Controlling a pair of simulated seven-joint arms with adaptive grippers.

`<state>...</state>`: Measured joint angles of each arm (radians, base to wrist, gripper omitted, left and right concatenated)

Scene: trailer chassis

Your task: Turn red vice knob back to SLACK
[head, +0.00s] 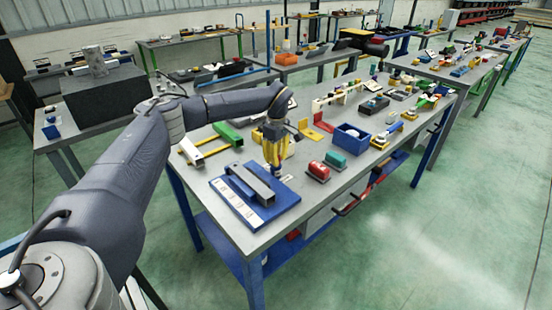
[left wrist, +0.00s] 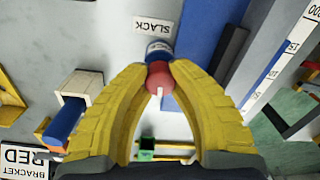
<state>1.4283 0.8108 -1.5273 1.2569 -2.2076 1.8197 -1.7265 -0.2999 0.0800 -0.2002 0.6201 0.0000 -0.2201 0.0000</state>
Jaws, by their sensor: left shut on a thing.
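My left gripper (head: 277,168) points down at the bench, just right of the blue plate. Its yellow fingers are closed around the red vice knob (left wrist: 160,77), which shows between the fingertips in the left wrist view. A short white pointer on the knob points down in that view, away from the SLACK label (left wrist: 152,26). A blue and white round part (left wrist: 159,48) sits directly behind the knob. In the head view the knob is hidden by the fingers. My right gripper does not show in either view.
The blue plate (head: 228,205) carries a grey bar (head: 252,184) beside the gripper. Bare bench lies in front of the blocks.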

